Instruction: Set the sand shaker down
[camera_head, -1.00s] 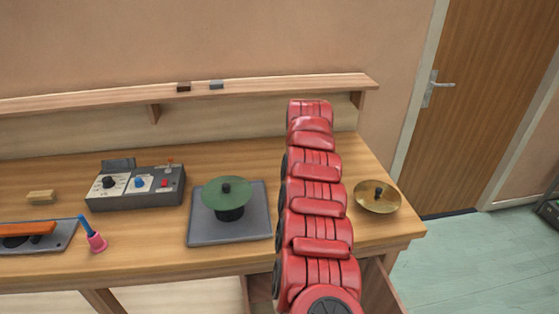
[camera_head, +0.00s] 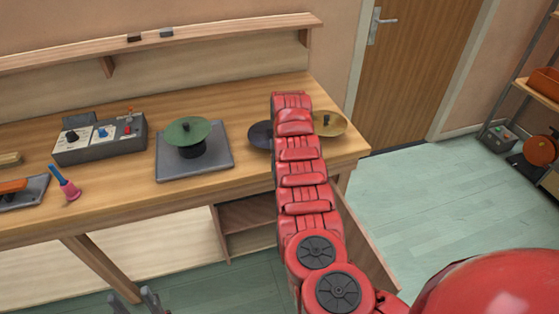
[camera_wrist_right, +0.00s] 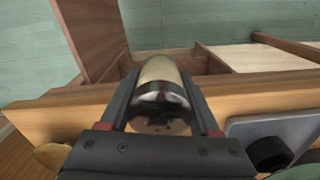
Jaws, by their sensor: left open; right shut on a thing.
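The sand shaker (camera_wrist_right: 160,88) shows in the right wrist view as a rounded cream body with a dark shiny band. My right gripper (camera_wrist_right: 161,100) is shut on it, one finger on each side. Behind it lies the wooden table's edge; I cannot tell whether the shaker touches anything below. In the head view my red right arm reaches over the table (camera_head: 225,98) and hides its own gripper and the shaker. My left gripper (camera_head: 135,301) is open and empty at the bottom left, low in front of the table.
A dark disc (camera_head: 260,135) is partly hidden by my right arm. A brass cymbal (camera_head: 328,124) lies right of it.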

